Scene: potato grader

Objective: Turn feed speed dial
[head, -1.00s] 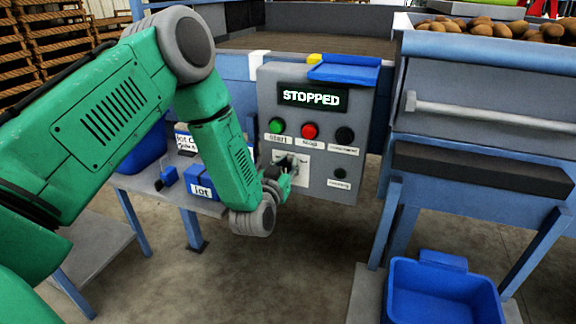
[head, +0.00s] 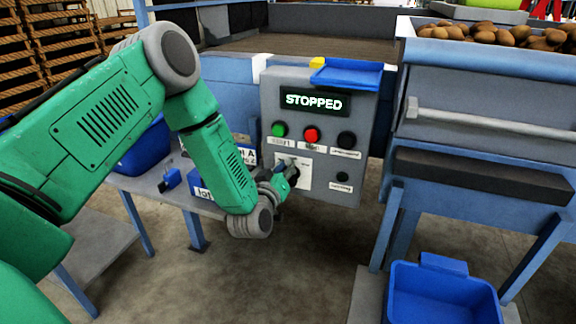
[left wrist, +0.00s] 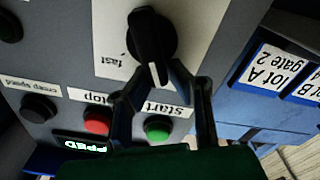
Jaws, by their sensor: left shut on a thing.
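The feed speed dial (left wrist: 152,36) is a black knob with a white pointer line, on a white plate marked "fast" in the left wrist view. The plate (head: 305,163) also shows on the grey control panel (head: 350,190) in the head view, where my gripper mostly hides the dial. My left gripper (head: 287,177) is at the lower left of the panel. In the left wrist view its fingers (left wrist: 160,72) are shut on the dial's pointer end. My right gripper is in neither view.
The panel display (head: 313,101) reads STOPPED. A blue bin (head: 440,296) stands at lower right.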

